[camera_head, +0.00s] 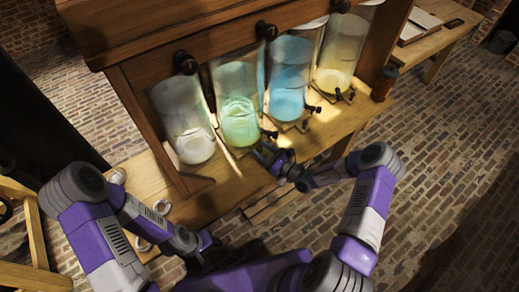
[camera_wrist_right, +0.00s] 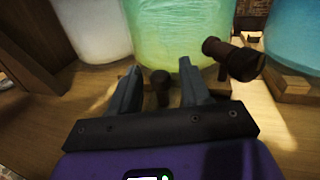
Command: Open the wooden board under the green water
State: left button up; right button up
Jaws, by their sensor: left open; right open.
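The jar of green water (camera_head: 240,122) stands second from the left in the wooden frame. It also fills the top middle of the right wrist view (camera_wrist_right: 180,35). At its base a small dark knob (camera_wrist_right: 161,88) shows between the fingers of my right gripper (camera_wrist_right: 160,70); contact cannot be told. The board under the green jar is mostly hidden, and I cannot make out its edges. My right gripper (camera_head: 266,153) is open, low in front of the green jar. My left gripper (camera_head: 207,240) is at the lower left, away from the jars, with its fingers hardly visible.
A jar of pale liquid (camera_head: 187,125) stands left of the green one. A blue jar (camera_head: 289,80) and a yellow jar (camera_head: 338,58) stand to its right. A dark tap (camera_wrist_right: 230,58) sticks out close to my right gripper's right finger.

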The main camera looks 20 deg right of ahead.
jog(key=shift+x, duration=0.8)
grip_shut()
